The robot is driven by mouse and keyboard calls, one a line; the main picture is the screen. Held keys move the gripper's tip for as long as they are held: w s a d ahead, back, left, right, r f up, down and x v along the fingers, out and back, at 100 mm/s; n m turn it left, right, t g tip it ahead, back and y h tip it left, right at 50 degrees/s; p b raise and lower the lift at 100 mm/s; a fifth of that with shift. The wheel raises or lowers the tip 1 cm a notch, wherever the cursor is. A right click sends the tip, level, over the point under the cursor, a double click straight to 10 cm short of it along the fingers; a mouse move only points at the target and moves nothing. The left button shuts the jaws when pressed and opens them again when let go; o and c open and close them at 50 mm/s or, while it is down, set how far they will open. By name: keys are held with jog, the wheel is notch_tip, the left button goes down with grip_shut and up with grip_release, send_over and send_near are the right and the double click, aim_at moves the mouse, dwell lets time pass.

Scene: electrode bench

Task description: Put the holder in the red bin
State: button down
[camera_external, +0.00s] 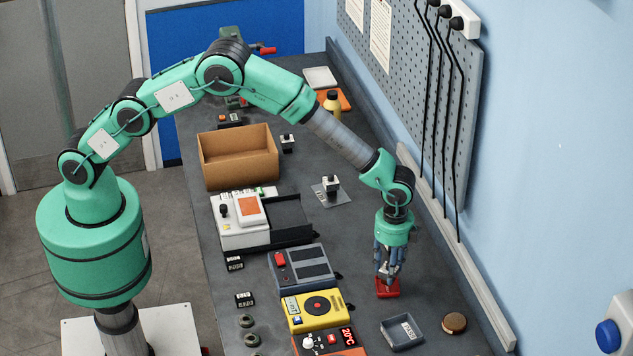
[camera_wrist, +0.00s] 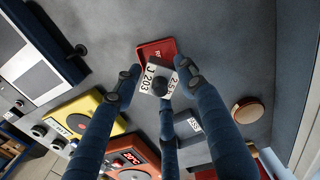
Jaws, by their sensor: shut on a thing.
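The holder (camera_wrist: 159,76), a small pale block with a black round knob and printed labels, sits between my fingers in the wrist view. My gripper (camera_wrist: 157,88) has blue fingers with dark tips and is shut on it. In the external view my gripper (camera_external: 388,272) points down at the right of the bench, and its fingers hide the holder. The red bin (camera_external: 388,290), small and shallow, is directly below my fingertips there. In the wrist view the red bin (camera_wrist: 157,47) shows partly behind the holder. I cannot tell whether the holder touches the bin.
A grey labelled tray (camera_external: 402,333) and a round brown-topped object (camera_external: 453,323) stand close in front. A yellow device (camera_external: 316,308) and a grey-blue device (camera_external: 303,268) are to the left. A cardboard box (camera_external: 238,160) is farther back. The pegboard wall (camera_external: 410,70) borders the bench's right.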

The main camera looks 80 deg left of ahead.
jog(key=shift+f, duration=0.95)
jog(key=c, duration=1)
grip_release()
jog(key=shift+f, duration=0.15)
jog(key=shift+c, duration=0.2)
notch_tip(320, 180, up, 12)
jog(key=shift+r, duration=0.1)
